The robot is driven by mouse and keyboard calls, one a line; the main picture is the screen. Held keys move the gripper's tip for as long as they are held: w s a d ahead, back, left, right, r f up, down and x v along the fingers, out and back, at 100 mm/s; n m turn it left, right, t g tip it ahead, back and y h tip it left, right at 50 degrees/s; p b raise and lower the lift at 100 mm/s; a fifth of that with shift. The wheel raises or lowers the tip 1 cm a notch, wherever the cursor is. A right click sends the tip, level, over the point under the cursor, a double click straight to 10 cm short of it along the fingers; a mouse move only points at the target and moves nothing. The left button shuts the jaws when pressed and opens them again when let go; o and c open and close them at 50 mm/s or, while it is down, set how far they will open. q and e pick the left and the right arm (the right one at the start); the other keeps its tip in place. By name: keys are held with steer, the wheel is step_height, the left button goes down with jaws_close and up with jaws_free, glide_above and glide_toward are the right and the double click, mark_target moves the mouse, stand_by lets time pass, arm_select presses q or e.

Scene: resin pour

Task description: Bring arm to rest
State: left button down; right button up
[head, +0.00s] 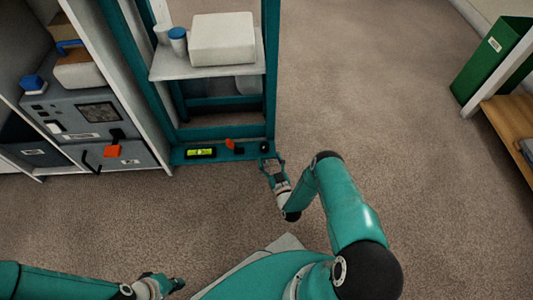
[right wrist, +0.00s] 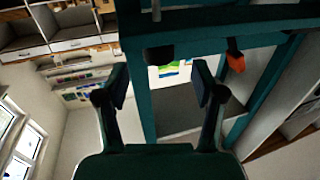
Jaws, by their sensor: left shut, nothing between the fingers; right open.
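My right gripper (head: 271,167) is open and empty, just in front of the right end of the teal frame's lower panel. Its two spread fingers also show in the right wrist view (right wrist: 160,88), with the black knob (right wrist: 160,54) beyond them and the orange-red lever (right wrist: 235,60) to the right. I cannot tell from the views whether a finger touches the panel. My left gripper (head: 172,284) is low at the bottom edge of the head view, shut and empty, over the carpet and apart from any object.
The teal frame (head: 270,75) carries a shelf with a white block (head: 223,38) and a blue-topped cup (head: 178,38). A green binder (head: 490,60) is at far right. Carpet (head: 400,120) is clear between.

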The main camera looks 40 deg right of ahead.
steer(key=shift+s+a, duration=0.1)
steer(key=shift+s, duration=0.2)
